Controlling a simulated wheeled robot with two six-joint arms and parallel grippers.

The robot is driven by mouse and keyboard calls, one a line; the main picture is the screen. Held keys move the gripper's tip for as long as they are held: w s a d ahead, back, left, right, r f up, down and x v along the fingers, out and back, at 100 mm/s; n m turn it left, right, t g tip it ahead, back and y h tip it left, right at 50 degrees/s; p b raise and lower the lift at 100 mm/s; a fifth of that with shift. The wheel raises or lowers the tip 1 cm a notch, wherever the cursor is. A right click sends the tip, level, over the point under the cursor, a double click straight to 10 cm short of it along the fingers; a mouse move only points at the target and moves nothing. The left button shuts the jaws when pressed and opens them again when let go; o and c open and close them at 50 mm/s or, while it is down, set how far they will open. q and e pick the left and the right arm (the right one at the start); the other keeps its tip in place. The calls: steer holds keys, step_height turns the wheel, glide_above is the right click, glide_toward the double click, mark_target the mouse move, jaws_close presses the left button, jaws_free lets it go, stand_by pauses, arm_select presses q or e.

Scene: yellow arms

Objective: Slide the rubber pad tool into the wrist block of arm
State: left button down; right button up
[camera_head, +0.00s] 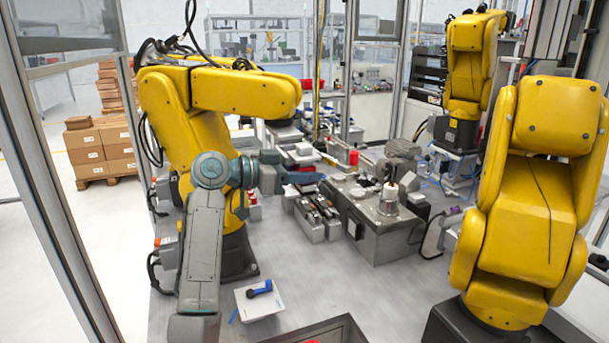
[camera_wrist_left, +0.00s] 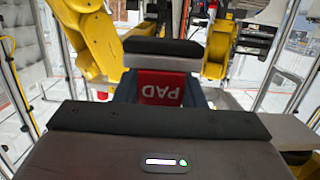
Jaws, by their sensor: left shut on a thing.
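My left gripper (camera_head: 285,174) reaches in from the left, below the forearm of the left yellow arm (camera_head: 225,90). It is shut on the pad tool (camera_head: 303,178), which looks dark blue here. In the left wrist view the pad tool (camera_wrist_left: 160,88) shows a red face with upside-down "PAD" lettering and a black bar at its far end. The left yellow arm's wrist block (camera_head: 284,123) is a dark part under the forearm's end, above the held tool and apart from it in the picture. Its socket is not clear. My right gripper is not in view.
A metal fixture box (camera_head: 380,232) stands right of the gripper, with small bins (camera_head: 312,228) beside it. A white tray (camera_head: 243,308) with a blue tool (camera_head: 259,289) lies in front. Another yellow arm (camera_head: 530,200) fills the right. The grey table's front middle is mostly clear.

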arm_select(q)
steer(key=shift+w+a, duration=0.25)
steer(key=shift+w, duration=0.35)
steer(key=shift+w, duration=0.1)
steer(key=shift+w+a+r, duration=0.1)
steer(key=shift+w+a, duration=0.05)
steer(key=shift+w, duration=0.1)
steer(key=shift+w+a+b, duration=0.2)
steer(key=shift+w+b, duration=0.05)
steer(key=shift+w, duration=0.25)
steer(key=shift+w+a+b, duration=0.15)
steer(key=shift+w+b, duration=0.05)
steer(key=shift+w, duration=0.25)
stand_by(0.6)
steer(key=shift+f+b, duration=0.4)
steer(key=shift+b, duration=0.2)
stand_by(0.3)
steer(key=c, duration=0.8)
jaws_free()
steer(key=shift+s, duration=0.1)
steer(key=shift+c, duration=0.2)
